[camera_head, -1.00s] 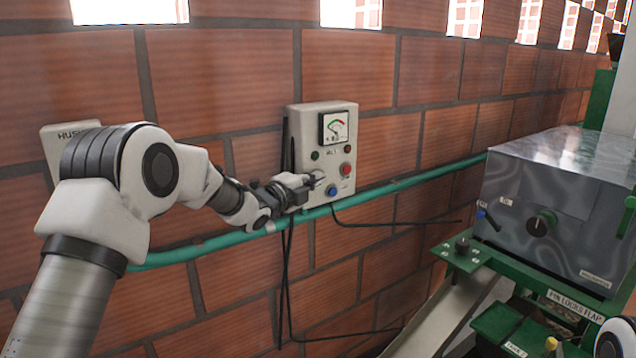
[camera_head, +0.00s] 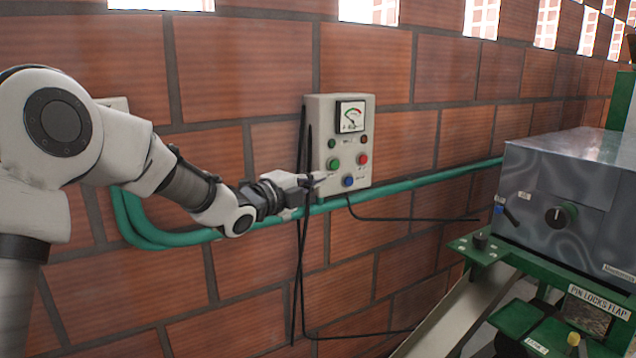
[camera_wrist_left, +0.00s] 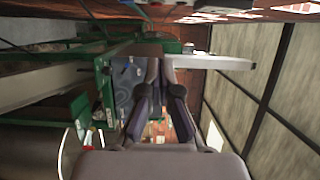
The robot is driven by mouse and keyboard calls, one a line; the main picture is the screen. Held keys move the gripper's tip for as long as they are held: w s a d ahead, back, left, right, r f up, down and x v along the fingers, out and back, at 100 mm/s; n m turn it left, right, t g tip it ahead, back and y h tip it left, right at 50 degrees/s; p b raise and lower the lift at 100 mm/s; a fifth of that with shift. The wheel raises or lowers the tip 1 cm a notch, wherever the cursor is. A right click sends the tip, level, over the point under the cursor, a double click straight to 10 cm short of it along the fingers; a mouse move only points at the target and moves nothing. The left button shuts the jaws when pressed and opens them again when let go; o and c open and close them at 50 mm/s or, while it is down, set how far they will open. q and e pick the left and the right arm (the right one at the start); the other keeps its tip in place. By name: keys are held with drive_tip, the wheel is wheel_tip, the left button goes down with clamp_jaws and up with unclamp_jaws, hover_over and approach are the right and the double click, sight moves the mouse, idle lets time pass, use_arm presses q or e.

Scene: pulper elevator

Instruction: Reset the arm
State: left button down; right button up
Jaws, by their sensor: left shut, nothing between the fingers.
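My left arm comes in from the left in the head view. Its gripper (camera_head: 308,182) is shut and empty, close to the lower left of a grey control box (camera_head: 322,112) on the brick wall. My right gripper does not show.
A green pipe (camera_head: 420,182) runs along the wall below the box, and black cables (camera_head: 302,270) hang beneath it. A metal machine (camera_head: 560,180) on a green frame stands at the right. A pale chute (camera_head: 450,310) slopes below it.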

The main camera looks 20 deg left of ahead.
use_arm(q)
drive_tip(key=shift+w+a+f, duration=0.15)
drive_tip(key=shift+w+a, duration=0.05)
drive_tip(key=shift+a, duration=0.05)
drive_tip(key=shift+d, duration=0.1)
